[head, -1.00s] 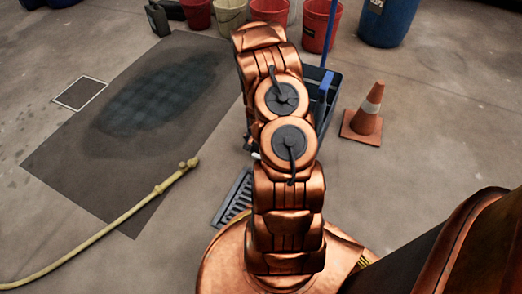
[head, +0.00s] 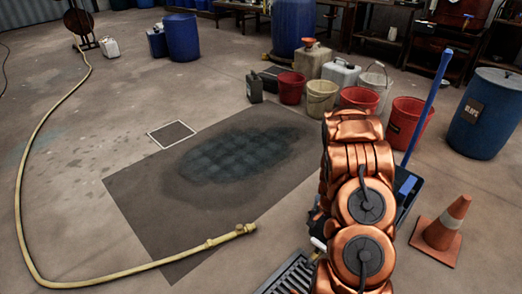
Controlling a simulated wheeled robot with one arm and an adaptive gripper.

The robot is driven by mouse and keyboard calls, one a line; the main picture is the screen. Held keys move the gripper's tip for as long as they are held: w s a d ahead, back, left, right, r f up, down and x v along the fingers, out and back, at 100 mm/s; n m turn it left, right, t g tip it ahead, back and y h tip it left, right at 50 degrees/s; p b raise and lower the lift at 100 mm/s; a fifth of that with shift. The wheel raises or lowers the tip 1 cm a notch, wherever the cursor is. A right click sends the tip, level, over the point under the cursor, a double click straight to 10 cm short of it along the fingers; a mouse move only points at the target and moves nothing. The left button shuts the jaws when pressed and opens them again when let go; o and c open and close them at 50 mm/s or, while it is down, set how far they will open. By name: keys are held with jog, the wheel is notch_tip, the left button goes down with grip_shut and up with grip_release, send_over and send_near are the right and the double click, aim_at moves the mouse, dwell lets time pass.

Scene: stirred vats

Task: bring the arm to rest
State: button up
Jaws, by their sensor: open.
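My copper-coloured arm stands in the lower right of the head view, its links stacked upward with two round grey joint caps facing me. My gripper cannot be made out; the arm's own links hide what lies behind them. A small dark and white part shows at the arm's left edge, too little to identify. Nothing is seen held.
An orange cone (head: 440,232) stands right of the arm, and a blue-handled mop (head: 428,105) behind it. Buckets, including a red one (head: 407,122), and a blue barrel (head: 485,115) stand beyond. A yellow hose (head: 27,190) curves across the left floor near a dark mat (head: 140,205).

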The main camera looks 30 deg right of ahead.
jog(key=a+r+n+p, duration=0.2)
jog(key=a+r+p, duration=0.45)
jog(key=r, duration=0.75)
jog(key=s+a+r+n+p, duration=0.1)
jog(key=a+r+n+p, duration=0.2)
jog(key=a+r+p, duration=0.75)
jog(key=a+r+n+p, duration=0.2)
jog(key=a+r, duration=0.1)
jog(key=r, duration=1.5)
jog(key=s+a+r+n+p, duration=0.2)
jog(key=s+a+r+p, duration=0.2)
jog(key=r, duration=0.5)
jog(key=s+a+r+n+g+p, duration=0.1)
jog(key=s+a+r+n+p, duration=0.2)
jog(key=s+r+p, duration=0.4)
jog(key=s+a+r+n+p, duration=0.3)
jog(key=s+a+r+p, duration=0.3)
jog(key=r, duration=0.6)
jog(key=s, duration=0.2)
jog(key=shift+s+r+g, duration=0.15)
jog(key=shift+s+g, duration=0.25)
